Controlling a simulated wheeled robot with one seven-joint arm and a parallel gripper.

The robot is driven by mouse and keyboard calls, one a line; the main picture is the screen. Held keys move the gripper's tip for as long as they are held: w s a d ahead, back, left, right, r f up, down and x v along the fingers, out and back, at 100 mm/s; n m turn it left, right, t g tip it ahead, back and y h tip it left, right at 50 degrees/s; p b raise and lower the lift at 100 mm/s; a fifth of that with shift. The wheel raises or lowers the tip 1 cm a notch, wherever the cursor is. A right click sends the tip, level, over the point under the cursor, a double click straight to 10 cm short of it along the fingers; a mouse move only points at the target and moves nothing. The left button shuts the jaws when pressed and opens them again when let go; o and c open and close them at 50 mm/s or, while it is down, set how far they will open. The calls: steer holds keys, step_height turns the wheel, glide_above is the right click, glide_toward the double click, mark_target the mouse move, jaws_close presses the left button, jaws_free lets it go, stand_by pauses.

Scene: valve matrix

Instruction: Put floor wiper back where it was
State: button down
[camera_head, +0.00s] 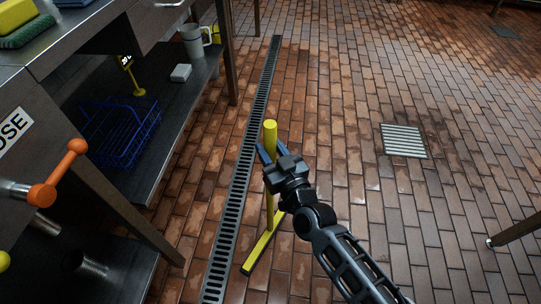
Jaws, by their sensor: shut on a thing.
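The floor wiper (269,148) has a yellow upright handle and a yellow crossbar head (264,241) at the bottom. It stands roughly upright over the tiled floor beside the long drain channel. Whether the head touches the floor I cannot tell. Part of the handle is hidden behind my gripper, which comes in from the lower right.
A metal bench (95,32) with a lower shelf stands at left, holding a blue wire basket (122,132) and a mug (193,42). An orange-handled valve (58,172) juts out at left. A drain channel (243,160) and square grate (403,141) lie in the floor. Right side is mostly clear.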

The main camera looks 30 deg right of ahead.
steer(key=shift+f, duration=0.65)
steer(key=c, duration=0.7)
jaws_free()
steer(key=shift+f, duration=0.1)
steer(key=shift+r, duration=0.25)
steer(key=s+p, duration=0.1)
steer(key=s, duration=1.1)
steer(key=shift+a, duration=0.2)
steer(key=shift+s+f, duration=0.1)
